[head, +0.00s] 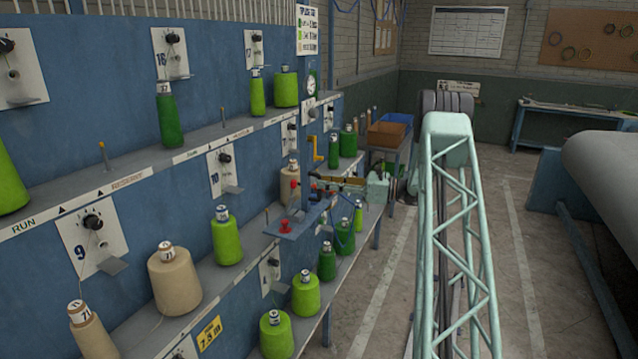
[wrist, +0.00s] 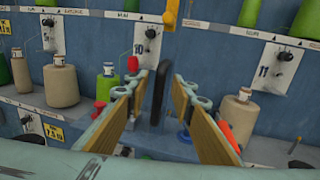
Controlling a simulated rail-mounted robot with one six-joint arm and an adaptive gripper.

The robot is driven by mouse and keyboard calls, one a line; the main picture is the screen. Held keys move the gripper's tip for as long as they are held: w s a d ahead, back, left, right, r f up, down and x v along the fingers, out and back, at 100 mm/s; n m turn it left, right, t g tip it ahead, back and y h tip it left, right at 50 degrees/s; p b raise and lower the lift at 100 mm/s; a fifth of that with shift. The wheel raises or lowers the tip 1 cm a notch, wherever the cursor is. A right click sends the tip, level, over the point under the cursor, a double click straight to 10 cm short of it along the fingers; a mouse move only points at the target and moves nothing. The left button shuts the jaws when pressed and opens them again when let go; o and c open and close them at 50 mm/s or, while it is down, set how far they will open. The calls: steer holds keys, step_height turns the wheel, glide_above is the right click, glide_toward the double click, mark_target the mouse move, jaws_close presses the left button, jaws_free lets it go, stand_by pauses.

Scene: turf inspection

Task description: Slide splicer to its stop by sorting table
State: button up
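The splicer (head: 300,222) is a blue carriage with red knobs, standing out from the yarn rack around mid-length in the head view. In the wrist view its upright black handle (wrist: 159,92) stands between the fingers of my gripper (wrist: 159,78), with gaps showing on both sides. My gripper (head: 318,182) is open around the handle, its tan pads pointing at the rack. The splicer's lower parts are partly hidden by the fingers in the wrist view. The sorting table (head: 405,150) is at the rack's far end in the head view; the stop cannot be made out.
An orange-brown bin (head: 387,134) and a blue bin (head: 400,122) stand on the sorting table. Green and beige yarn cones (head: 175,280) line the rack shelves. A yellow crank (head: 317,152) hangs above the splicer. The aisle floor (head: 385,285) is clear; a large roll (head: 605,170) lies at right.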

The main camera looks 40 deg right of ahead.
steer(key=shift+x, duration=1.35)
jaws_close()
